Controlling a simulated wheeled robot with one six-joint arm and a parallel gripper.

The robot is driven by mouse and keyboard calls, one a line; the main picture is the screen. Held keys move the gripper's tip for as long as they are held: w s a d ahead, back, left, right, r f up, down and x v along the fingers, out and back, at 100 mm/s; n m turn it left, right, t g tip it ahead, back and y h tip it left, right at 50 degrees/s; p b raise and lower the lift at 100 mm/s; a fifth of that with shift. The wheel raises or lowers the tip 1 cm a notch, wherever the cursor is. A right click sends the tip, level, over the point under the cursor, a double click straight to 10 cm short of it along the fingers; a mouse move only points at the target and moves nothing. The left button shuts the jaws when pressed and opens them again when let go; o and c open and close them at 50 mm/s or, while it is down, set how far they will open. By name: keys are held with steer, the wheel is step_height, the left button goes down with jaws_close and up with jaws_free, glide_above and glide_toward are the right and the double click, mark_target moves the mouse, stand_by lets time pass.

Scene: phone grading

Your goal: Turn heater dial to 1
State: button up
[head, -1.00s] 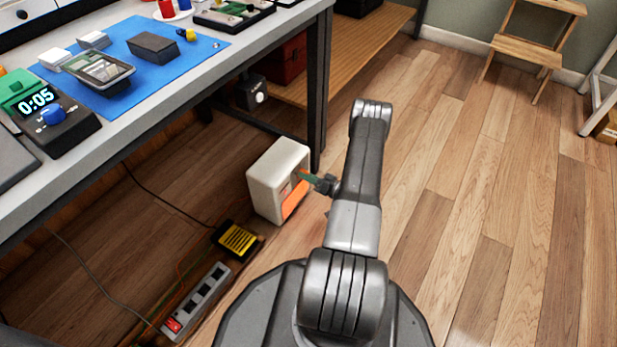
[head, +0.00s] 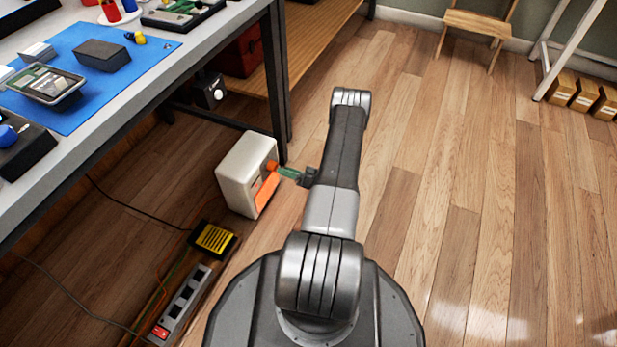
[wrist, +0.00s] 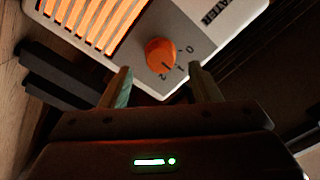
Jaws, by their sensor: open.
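The white heater (head: 238,165) stands on the floor by the bench leg, its glowing orange grille facing my arm. Its orange dial (head: 271,165) is on the front, close to the fingertips of my gripper (head: 287,172). Contact is not visible.
A power strip (head: 180,302) and a black-and-yellow box (head: 213,239) with cables lie on the floor left of my base. The bench (head: 150,85) overhangs at left, with its dark leg (head: 275,90) just behind the heater.

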mark_target(277, 167)
steer(key=p+v, duration=0.2)
steer(key=v, duration=0.7)
steer(key=shift+d, duration=0.25)
steer(key=shift+a, duration=0.1)
steer(key=b+x, duration=0.3)
steer(key=x, duration=0.9)
steer(key=shift+s+f, duration=0.1)
steer(key=shift+b+x, duration=0.35)
steer(key=shift+x, duration=0.5)
